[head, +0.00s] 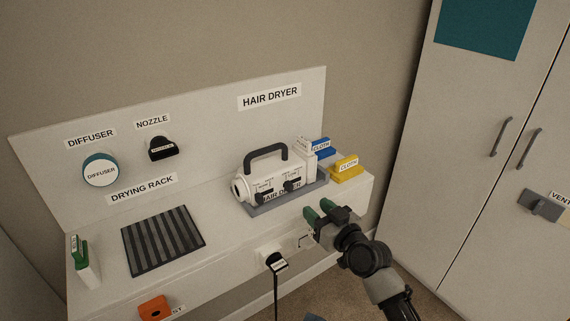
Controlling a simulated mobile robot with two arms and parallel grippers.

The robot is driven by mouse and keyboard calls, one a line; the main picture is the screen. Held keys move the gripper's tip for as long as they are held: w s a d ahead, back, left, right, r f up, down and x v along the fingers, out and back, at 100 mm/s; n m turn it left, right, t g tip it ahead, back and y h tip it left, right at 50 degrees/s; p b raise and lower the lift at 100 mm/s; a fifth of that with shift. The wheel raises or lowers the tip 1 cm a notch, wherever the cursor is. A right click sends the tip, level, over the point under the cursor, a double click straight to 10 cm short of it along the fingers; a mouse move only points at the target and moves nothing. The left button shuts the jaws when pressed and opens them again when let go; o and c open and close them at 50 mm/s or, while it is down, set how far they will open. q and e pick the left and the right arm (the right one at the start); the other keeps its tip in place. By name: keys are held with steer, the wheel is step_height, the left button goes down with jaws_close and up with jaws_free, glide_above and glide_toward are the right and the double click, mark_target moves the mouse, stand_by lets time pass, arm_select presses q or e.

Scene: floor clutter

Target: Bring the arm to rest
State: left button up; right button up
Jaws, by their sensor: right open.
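My right gripper (318,212) has green fingertips and is open and empty. Its arm comes in from the lower right, and the gripper is at the front edge of the shelf, in front of the hair dryer. The white hair dryer (246,188) with a dark handle sits upright on its grey tray (262,209). The gripper appears apart from it. My left gripper is not in view.
A cabinet (455,130) stands right.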

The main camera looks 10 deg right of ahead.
steer(key=s+a+f+n+g+h, duration=0.1)
steer(key=s+a+f+g, duration=0.1)
steer(key=s+f+g, duration=0.4)
steer(key=s+a+f+g, duration=0.15)
steer(key=s+f, duration=0.25)
steer(key=s, duration=0.5)
steer(key=s+d+f+m+g+h, duration=0.1)
steer(key=s+m+g+h, duration=0.15)
steer(key=s, duration=0.65)
steer(key=s+d+f+m+g+h, duration=0.1)
steer(key=s+d+f+g+h, duration=0.15)
steer(key=s, duration=0.65)
step_height(320, 180, down, 25)
steer(key=s+g, duration=0.1)
steer(key=g, duration=0.1)
steer(key=s+d+f+g, duration=0.1)
steer(key=s+d+f, duration=0.1)
steer(key=s+f, duration=1.4)
steer(key=shift+n, duration=0.45)
